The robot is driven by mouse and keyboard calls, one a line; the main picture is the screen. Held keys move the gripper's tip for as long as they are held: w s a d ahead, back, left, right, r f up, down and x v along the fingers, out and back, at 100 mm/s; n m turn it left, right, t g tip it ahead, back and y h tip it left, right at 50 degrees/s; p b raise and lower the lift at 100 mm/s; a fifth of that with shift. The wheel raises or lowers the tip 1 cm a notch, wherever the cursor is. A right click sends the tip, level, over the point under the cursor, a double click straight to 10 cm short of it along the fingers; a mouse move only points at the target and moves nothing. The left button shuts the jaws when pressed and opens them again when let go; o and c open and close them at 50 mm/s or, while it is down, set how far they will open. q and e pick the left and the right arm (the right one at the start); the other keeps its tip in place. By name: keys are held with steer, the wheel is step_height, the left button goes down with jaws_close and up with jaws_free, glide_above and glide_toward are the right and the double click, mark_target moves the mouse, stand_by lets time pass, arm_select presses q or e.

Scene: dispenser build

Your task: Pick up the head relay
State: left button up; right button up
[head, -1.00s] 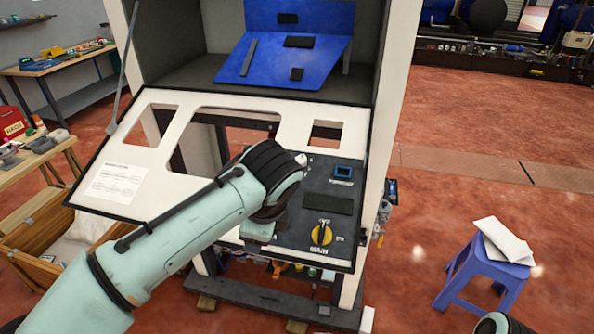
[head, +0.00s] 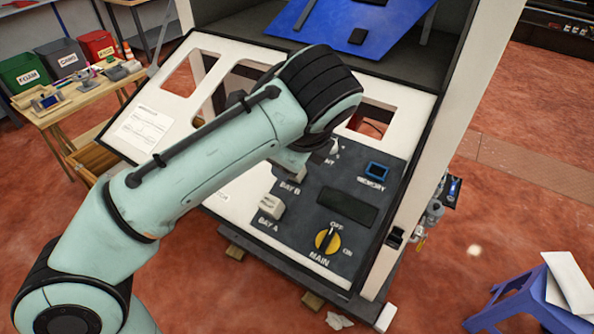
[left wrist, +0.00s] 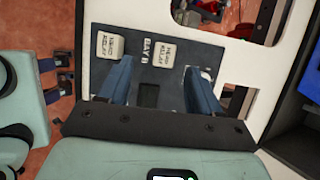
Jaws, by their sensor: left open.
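A white block reading "HEAD RELAY" (left wrist: 163,53) sits on the dark control panel (head: 327,263), beside the "BAY B" label. In the head view a white block at BAY B (head: 298,172) shows partly, under my left wrist. A second white relay (left wrist: 110,46) sits near it in the left wrist view; it also shows at BAY A (head: 270,205). My left gripper (left wrist: 157,68) is open and empty, its blue fingers reaching over the panel, with the head relay between and just beyond the tips. In the head view my arm hides the fingers. My right gripper is not in view.
The panel carries a yellow MAIN switch (head: 327,241), a dark blank plate (head: 346,207) and a blue MEMORY socket (head: 377,169). The white cabinet front (head: 182,88) has open cutouts. A blue stool (head: 520,295) stands right; a wooden workbench (head: 90,107) stands left.

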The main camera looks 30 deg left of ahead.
arm_select(q)
steer(key=x, duration=0.5)
steer(key=b+x, duration=0.1)
steer(key=x, duration=0.1)
steer(key=shift+w+d+f, duration=0.2)
steer(key=shift+w+d, duration=0.1)
steer(key=shift+w, duration=0.05)
steer(key=shift+w+a+f, duration=0.2)
steer(key=shift+a+f, duration=0.05)
steer(key=shift+f, duration=0.2)
steer(key=c, duration=1.2)
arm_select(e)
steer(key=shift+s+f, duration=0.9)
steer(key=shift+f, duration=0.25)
